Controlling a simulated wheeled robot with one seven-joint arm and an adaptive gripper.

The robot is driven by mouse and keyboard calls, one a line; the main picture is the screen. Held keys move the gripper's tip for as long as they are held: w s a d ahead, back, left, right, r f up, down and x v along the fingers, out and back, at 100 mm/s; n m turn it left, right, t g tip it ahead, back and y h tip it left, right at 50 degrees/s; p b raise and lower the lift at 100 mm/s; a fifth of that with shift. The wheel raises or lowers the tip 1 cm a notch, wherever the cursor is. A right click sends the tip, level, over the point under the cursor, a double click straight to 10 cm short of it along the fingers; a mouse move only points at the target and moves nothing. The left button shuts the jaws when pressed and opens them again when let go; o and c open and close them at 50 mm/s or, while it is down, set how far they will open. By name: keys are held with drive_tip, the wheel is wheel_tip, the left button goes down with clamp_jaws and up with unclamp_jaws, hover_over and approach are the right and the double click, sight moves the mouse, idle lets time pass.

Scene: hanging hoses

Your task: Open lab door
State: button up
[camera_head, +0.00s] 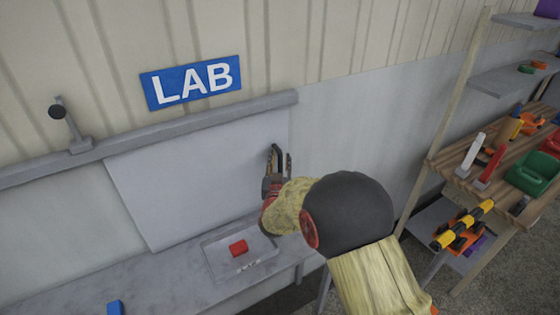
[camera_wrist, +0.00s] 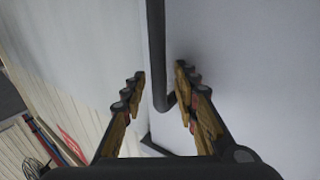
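The lab door is a flat pale panel (camera_head: 190,190) under a grey rail and the blue LAB sign (camera_head: 192,82). A dark bar handle (camera_wrist: 157,45) shows near the panel's right edge in the head view (camera_head: 275,149). My gripper (camera_head: 279,163) is at this handle, with my forearm reaching in from the lower right. In the wrist view, my gripper's fingers (camera_wrist: 161,78) are apart, one on each side of the bar. A narrow gap seems to show on both sides, so the fingers do not look closed on it. The wall behind the panel is hidden.
The grey rail (camera_head: 200,122) runs along the wall above the panel. A counter (camera_head: 165,285) below holds a clear tray (camera_head: 216,262) with a red block (camera_head: 238,247), and a blue object (camera_head: 115,307). A wooden workbench (camera_head: 452,165) with tools stands at the right.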

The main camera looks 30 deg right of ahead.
drive_tip(key=shift+c, duration=1.2)
clamp_jaws()
